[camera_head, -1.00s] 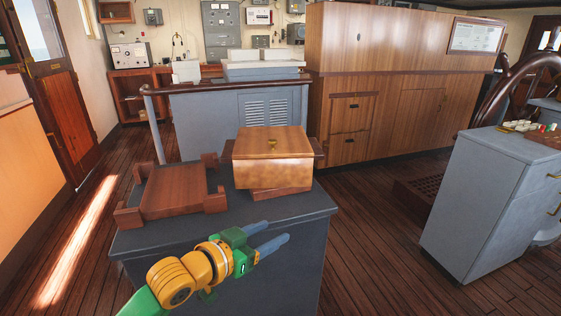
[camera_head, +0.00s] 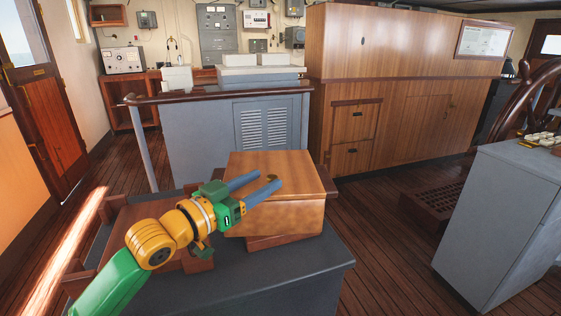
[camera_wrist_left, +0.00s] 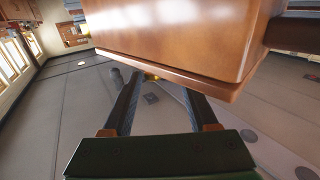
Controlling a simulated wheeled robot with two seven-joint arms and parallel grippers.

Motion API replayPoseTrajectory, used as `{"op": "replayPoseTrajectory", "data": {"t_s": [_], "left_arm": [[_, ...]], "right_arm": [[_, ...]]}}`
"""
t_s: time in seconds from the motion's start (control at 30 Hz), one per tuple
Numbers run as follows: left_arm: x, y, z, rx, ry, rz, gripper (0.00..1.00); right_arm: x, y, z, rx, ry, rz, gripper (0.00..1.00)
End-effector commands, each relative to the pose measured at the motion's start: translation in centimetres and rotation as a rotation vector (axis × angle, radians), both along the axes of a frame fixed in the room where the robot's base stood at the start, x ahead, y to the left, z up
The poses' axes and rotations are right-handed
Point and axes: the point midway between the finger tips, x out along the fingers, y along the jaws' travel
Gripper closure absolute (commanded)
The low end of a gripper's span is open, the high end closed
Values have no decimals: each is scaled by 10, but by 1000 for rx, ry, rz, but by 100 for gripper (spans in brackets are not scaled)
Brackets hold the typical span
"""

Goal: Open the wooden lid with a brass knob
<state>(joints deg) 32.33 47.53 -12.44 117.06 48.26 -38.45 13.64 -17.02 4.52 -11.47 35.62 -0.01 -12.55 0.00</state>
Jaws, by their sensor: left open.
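The wooden box (camera_head: 275,214) sits on the dark grey cabinet, its lid (camera_head: 290,165) closed. The brass knob (camera_head: 272,177) on the lid is partly covered by my left fingers. My left gripper (camera_head: 269,180) is open, its two blue fingers reaching over the front of the lid close to the knob. In the left wrist view the open fingers (camera_wrist_left: 158,84) point forward, with a small brass-coloured spot between their tips and a large wooden body (camera_wrist_left: 175,35) filling the top. Contact with the knob cannot be told. My right gripper is not in view.
A wooden tray (camera_head: 118,214) with raised corners stands left of the box, partly behind my arm. The cabinet top (camera_head: 290,270) is bare in front of the box. A grey console (camera_head: 500,215) stands at the right; a railed grey counter (camera_head: 195,140) is behind.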

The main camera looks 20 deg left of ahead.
Motion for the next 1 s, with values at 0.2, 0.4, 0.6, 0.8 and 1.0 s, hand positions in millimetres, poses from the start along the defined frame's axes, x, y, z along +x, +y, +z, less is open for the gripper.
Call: {"op": "replayPoseTrajectory", "data": {"t_s": [0.2, 0.4, 0.6, 0.8, 1.0], "left_arm": [[38, -19, 4, -3, 1, -1, 41], [59, -29, 1, 1, 0, -1, 41], [61, -29, 0, 2, -1, 0, 41], [60, -29, 0, 2, -1, 0, 84], [60, -29, 0, 2, 0, -1, 100]], "right_arm": [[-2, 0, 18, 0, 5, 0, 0], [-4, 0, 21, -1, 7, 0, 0], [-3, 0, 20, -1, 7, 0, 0], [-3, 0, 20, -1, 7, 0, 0], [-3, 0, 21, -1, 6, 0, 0]]}}
